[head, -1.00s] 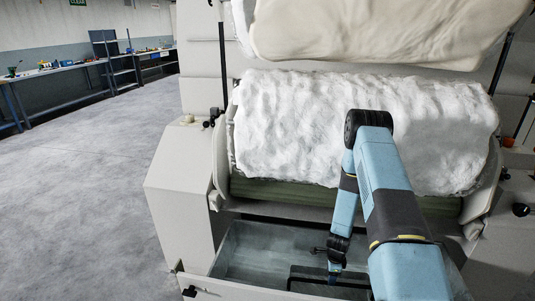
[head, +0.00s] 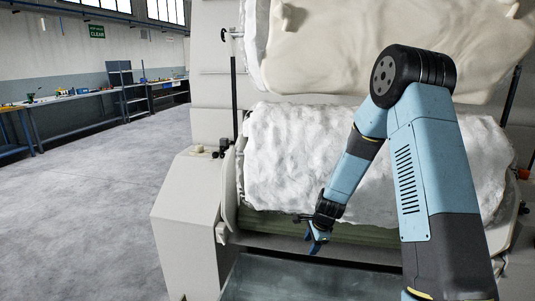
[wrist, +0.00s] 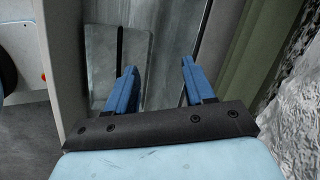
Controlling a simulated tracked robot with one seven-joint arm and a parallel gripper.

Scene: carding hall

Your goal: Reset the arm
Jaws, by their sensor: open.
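My gripper (head: 315,243) hangs at the end of my bent blue arm, in front of the lower edge of the white fibre roll (head: 300,150). In the wrist view its two blue fingers (wrist: 157,82) are spread apart with nothing between them. The fingers point down toward a grey metal tray (head: 290,280) under the roll, which also shows beyond the fingers in the wrist view (wrist: 163,50).
The pale machine housing (head: 185,215) stands left of the roll, and a cream fibre mass (head: 370,45) hangs above it. A green roller (head: 270,225) runs under the white roll. Open floor (head: 90,200) lies to the left, with workbenches (head: 75,105) along the far wall.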

